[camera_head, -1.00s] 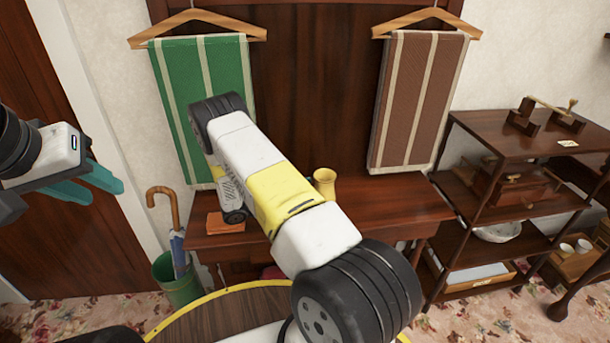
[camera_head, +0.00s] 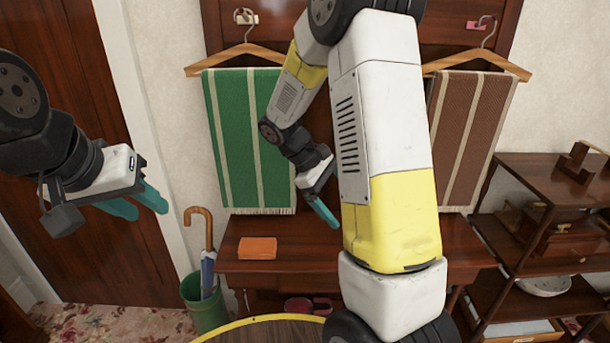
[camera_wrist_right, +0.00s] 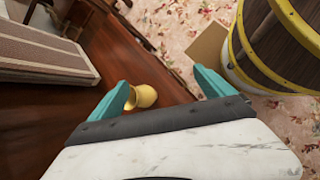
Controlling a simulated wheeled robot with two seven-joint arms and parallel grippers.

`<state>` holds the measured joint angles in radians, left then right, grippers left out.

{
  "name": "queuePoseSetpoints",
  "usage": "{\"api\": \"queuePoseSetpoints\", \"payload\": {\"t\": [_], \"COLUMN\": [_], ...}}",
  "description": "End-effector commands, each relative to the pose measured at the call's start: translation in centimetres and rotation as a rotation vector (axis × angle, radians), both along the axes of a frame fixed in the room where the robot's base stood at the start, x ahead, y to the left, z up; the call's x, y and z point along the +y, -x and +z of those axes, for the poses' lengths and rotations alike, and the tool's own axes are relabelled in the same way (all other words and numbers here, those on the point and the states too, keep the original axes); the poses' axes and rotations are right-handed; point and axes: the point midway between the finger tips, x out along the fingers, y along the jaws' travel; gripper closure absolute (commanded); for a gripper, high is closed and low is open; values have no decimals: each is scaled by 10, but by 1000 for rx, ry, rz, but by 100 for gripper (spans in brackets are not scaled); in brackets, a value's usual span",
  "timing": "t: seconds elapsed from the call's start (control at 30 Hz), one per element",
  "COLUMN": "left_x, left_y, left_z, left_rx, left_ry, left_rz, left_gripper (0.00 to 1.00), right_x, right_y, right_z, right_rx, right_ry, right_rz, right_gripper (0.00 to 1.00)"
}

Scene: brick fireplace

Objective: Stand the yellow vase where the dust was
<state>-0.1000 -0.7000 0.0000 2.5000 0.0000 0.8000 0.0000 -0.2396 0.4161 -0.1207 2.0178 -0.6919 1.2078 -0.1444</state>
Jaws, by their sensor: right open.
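The yellow vase (camera_wrist_right: 146,96) shows in the right wrist view on the dark wooden table (camera_wrist_right: 135,45), close beside the left finger. My raised arm hides it in the head view. My right gripper (camera_wrist_right: 165,85) is open and empty, its teal fingers spread wide above the table. In the head view the right gripper (camera_head: 321,210) points down over the table (camera_head: 300,232), partly behind my arm. My left gripper (camera_head: 142,203) is open and empty in front of the door at the left. I see no dust on the visible table top.
An orange cloth or block (camera_head: 257,248) lies on the table's left part. Green (camera_head: 245,140) and brown (camera_head: 455,135) striped towels hang behind. A green bin (camera_head: 205,305) with an umbrella stands left. A dark shelf (camera_head: 545,235) with objects stands right.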

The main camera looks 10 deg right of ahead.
Motion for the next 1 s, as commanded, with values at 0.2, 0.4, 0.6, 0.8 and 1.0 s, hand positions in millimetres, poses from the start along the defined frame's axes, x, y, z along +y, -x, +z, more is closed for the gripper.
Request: {"api": "queuePoseSetpoints", "payload": {"t": [0.2,0.4,0.6,0.8,1.0], "left_x": [0,0,0,0,0], "left_y": [0,0,0,0,0], "left_z": [0,0,0,0,0], "left_rx": [0,0,0,0,0], "left_ry": [0,0,0,0,0], "left_rz": [0,0,0,0,0], "left_gripper": [64,64,64,64,64], "right_x": [29,59,85,97,99], "right_y": [47,88,122,138,141], "right_z": [61,107,142,158,160], "right_rx": [-279,-531,-754,-868,-885], "right_ry": [-279,-520,-727,-834,-850], "right_rz": [-188,-343,-466,-526,-537], "right_gripper": [8,8,8,8,8]}}
